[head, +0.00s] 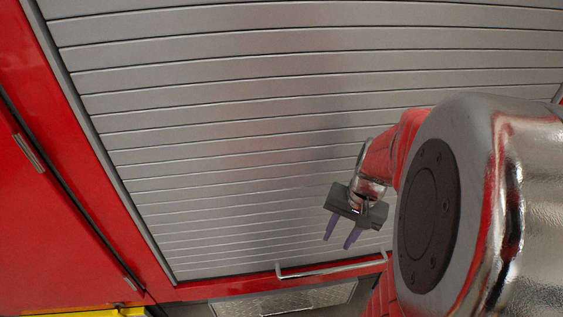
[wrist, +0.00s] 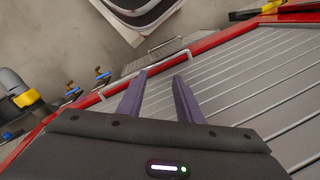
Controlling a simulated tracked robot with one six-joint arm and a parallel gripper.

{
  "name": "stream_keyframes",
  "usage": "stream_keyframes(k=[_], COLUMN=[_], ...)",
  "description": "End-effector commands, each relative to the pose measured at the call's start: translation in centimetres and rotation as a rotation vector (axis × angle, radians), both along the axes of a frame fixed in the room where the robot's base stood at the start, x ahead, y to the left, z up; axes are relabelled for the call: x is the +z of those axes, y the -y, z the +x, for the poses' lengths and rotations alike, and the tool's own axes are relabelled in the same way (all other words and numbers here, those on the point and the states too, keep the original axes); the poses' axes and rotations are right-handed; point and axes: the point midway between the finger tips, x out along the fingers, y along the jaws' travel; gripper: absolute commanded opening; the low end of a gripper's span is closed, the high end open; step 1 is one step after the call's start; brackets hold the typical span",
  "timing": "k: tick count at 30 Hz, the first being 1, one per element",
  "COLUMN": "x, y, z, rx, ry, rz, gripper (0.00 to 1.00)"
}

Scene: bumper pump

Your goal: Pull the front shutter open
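The front shutter (head: 230,130) is a grey slatted roller shutter, down over its opening in a red body. A thin metal bar handle (head: 335,269) runs along its lower edge. My gripper (head: 338,242) hangs in front of the shutter, above and apart from the handle. Its two purple fingers are spread with nothing between them. The right end of the handle is partly close to my arm in the head view.
A red side panel (head: 60,210) stands left of the shutter. A metal tread plate (head: 285,300) lies below the handle. In the wrist view, yellow and dark equipment (wrist: 22,92) stands at the left on a grey floor (wrist: 60,35).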

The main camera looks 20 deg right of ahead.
Motion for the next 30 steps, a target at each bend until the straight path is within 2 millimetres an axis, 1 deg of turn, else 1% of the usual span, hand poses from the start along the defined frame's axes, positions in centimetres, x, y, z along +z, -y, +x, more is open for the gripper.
stream_keyframes(k=[1,3,8,15,21,25,27,30], x=[-1.0,-2.3,-5.2,-9.9,-13.5,-14.8,-15.0,-14.9], y=[0.9,1.9,4.0,7.2,9.8,11.2,11.7,12.0], z=[-0.3,-0.5,-1.2,-2.0,-2.1,-1.6,-1.2,-0.9], rx=[-0.049,-0.116,-0.275,-0.536,-0.766,-0.881,-0.923,-0.941], ry=[-0.015,-0.029,-0.054,-0.073,-0.069,-0.053,-0.043,-0.037], rz=[0.026,0.061,0.140,0.256,0.335,0.360,0.364,0.363], gripper=[0.33,0.33,0.33,0.33,0.33,0.33,0.33,0.33])
